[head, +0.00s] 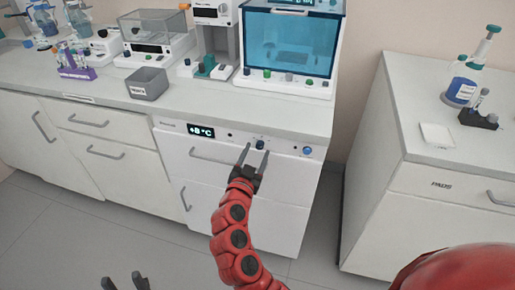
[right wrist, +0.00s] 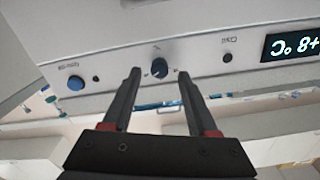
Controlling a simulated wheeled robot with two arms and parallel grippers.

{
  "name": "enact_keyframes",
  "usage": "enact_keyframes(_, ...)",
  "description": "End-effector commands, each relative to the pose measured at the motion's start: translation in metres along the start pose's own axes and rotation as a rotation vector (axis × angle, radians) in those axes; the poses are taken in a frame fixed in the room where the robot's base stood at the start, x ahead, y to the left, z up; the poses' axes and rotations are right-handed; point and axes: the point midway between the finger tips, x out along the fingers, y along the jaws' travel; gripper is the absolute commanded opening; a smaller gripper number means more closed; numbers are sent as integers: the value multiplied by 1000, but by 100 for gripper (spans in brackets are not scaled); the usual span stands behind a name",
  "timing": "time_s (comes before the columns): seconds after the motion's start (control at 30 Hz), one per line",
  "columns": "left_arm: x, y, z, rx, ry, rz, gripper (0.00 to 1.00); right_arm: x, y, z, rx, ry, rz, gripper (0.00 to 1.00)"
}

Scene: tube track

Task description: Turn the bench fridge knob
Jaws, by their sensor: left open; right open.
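The bench fridge (head: 255,205) is a white unit under the left counter, with a lit display (head: 201,131) at the left of its panel. Its small dark blue knob (head: 260,144) sits right of the display. In the right wrist view the knob (right wrist: 159,65) appears between and just beyond the fingertips. My right gripper (head: 256,150) is open in front of the panel, its fingers either side of the knob in the picture. Whether they touch it, I cannot tell. My left gripper (head: 125,281) is open and empty at the bottom edge of the head view.
A round blue button (head: 307,151) is on the panel to the right. A drawer handle (head: 220,158) lies below the panel. Floor shows between the fridge and the right bench (head: 415,180).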

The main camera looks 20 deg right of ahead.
Motion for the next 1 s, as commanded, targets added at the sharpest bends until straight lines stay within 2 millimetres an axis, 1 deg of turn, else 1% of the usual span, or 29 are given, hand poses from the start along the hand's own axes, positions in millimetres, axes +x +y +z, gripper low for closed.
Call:
enact_keyframes(0.03,2,0,0,0,0,0,50,6,1,-1,-1,0,5,59)
enact_keyframes(0.1,2,0,0,0,0,0,50,12,1,0,-2,-2,4,59)
enact_keyframes(0.2,2,0,0,0,0,0,50,16,1,1,-3,-3,3,59)
enact_keyframes(0.47,2,0,0,0,0,0,50,17,1,1,-3,-2,1,59)
enact_keyframes(0.57,2,0,0,0,0,0,50,17,1,1,-2,-2,1,43)
enact_keyframes(0.6,2,0,0,0,0,0,50,17,1,1,-2,-2,1,36)
enact_keyframes(0.67,2,0,0,0,0,0,50,17,1,1,-2,-1,1,25)
enact_keyframes(0.7,2,0,0,0,0,0,50,17,1,1,-2,-1,1,18)
enact_keyframes(0.8,2,0,0,0,0,0,50,17,1,1,-2,-1,1,0)
enact_keyframes(1.0,2,0,0,0,0,0,50,17,1,1,-3,-1,1,0)
